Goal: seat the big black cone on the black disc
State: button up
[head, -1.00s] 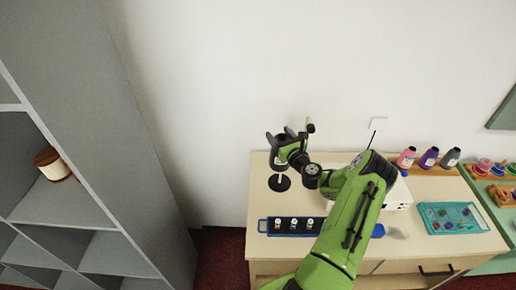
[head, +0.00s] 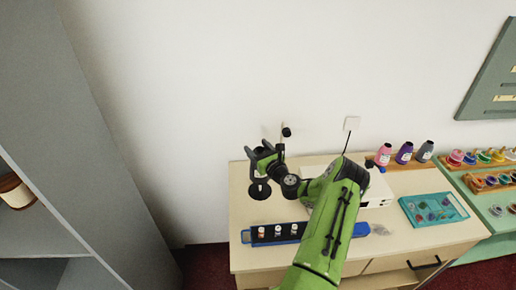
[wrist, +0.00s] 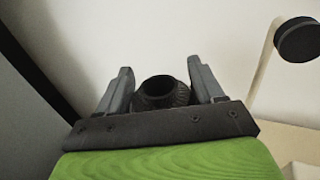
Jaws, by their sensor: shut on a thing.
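The big black cone (wrist: 160,92) is between the fingers of my gripper (wrist: 160,88) in the wrist view; its dark round open end and ribbed side show. My gripper (head: 261,163) is shut on it above the back left of the counter in the head view. The black disc (head: 260,191) lies flat on the counter just below the gripper. The fingers partly hide the space between cone and disc, so I cannot tell whether they touch.
A post with a black knob (head: 286,132) rises right behind the gripper; the knob also shows in the wrist view (wrist: 297,40). A blue tray (head: 292,230) with small bottles lies in front. A white box (head: 376,192), a teal tray (head: 432,209) and several bottles stand right.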

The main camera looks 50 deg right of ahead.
jog(key=shift+f+b, duration=2.9)
jog(key=shift+f, duration=0.75)
jog(key=o, duration=1.8)
jog(key=shift+c, duration=0.2)
jog(key=b+v, duration=0.1)
jog(key=v, duration=1.5)
jog(key=shift+w+d, duration=0.1)
